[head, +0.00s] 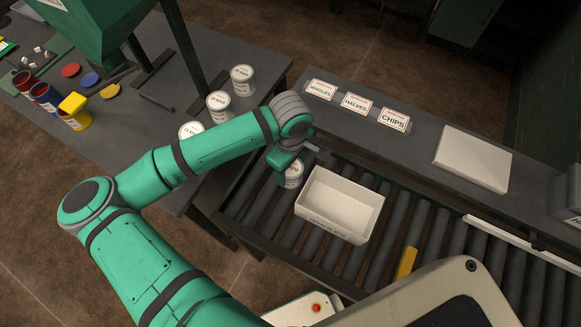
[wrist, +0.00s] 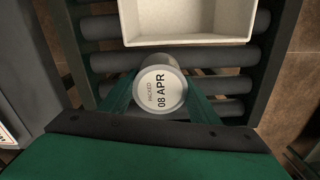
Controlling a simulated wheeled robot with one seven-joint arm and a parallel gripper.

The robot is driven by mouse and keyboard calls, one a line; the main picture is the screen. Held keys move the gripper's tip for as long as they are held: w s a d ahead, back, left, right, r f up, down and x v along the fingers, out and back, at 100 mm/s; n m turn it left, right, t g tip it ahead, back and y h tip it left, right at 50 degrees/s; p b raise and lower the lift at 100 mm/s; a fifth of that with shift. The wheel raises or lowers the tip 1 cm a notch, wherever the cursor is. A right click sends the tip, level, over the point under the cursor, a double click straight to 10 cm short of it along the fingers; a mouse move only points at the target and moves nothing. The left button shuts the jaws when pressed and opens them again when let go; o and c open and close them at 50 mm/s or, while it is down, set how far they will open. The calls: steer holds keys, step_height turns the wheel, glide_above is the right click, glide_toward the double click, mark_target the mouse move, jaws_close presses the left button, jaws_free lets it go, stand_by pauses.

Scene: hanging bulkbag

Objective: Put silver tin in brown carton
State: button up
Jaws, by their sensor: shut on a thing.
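My gripper (wrist: 160,100) is shut on a silver tin (wrist: 160,92), with one finger on each side. Its pale lid reads "PACKED 08 APR" in the wrist view. In the head view the tin (head: 293,176) is partly hidden under my gripper (head: 287,165), just left of an open carton. I cannot tell whether it touches the rollers. The carton (head: 325,220) looks cream rather than brown, stands on the roller conveyor and appears empty. Its near wall has lettering too dark to read. It also shows at the top of the wrist view (wrist: 188,42), apart from the tin.
Three similar tins (head: 243,80) stand on the dark table at the left. Cards (head: 357,104) read "HALVES" and "CHIPS", with another beside them. A flat pale box (head: 473,159) lies on the ledge behind the conveyor (head: 425,235). A yellow piece (head: 405,263) is at the conveyor's near side.

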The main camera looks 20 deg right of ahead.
steer(key=shift+f, duration=0.1)
steer(key=o, duration=1.3)
